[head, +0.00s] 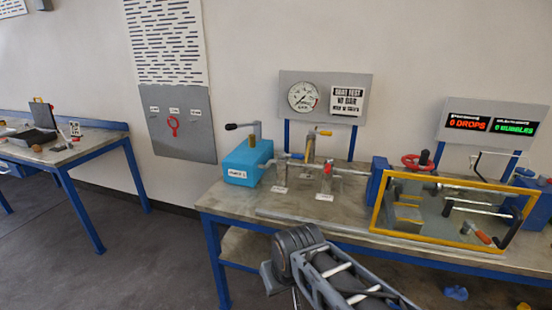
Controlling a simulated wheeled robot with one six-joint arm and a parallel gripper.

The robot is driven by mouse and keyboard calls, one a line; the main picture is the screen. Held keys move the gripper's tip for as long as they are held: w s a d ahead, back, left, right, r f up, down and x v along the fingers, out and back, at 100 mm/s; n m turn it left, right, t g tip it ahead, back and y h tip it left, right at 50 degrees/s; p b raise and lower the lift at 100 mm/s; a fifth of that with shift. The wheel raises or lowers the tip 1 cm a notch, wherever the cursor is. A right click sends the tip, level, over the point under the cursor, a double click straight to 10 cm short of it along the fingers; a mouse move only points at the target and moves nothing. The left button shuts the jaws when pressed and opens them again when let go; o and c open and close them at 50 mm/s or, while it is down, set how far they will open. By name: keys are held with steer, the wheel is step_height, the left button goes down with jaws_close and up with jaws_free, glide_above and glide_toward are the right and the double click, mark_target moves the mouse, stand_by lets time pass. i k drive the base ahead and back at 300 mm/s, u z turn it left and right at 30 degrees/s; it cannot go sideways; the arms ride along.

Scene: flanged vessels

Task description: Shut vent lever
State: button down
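I cannot tell for sure which part is the vent lever, as the small labels are too small to read. A short lever with a yellow-orange tip (323,132) sits near the top of a brass-coloured post (310,149) below the gauge panel. A red-tipped fitting (328,167) stands on the pipework just in front. Whether either lever is open or shut cannot be told. My arm shows at the bottom middle, in front of the bench; its fingers do not show.
The workbench (240,200) carries a blue pump box (246,163) with a black-knobbed handle, a pressure gauge (303,97) and a yellow-framed clear guard (440,245) at right. A red handwheel (417,161) stands behind the guard. Another table (85,147) is at left, with open floor between.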

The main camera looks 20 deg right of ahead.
mark_target(329, 161)
steer(key=u, duration=0.15)
steer(key=i, duration=1.6)
steer(key=z, duration=0.25)
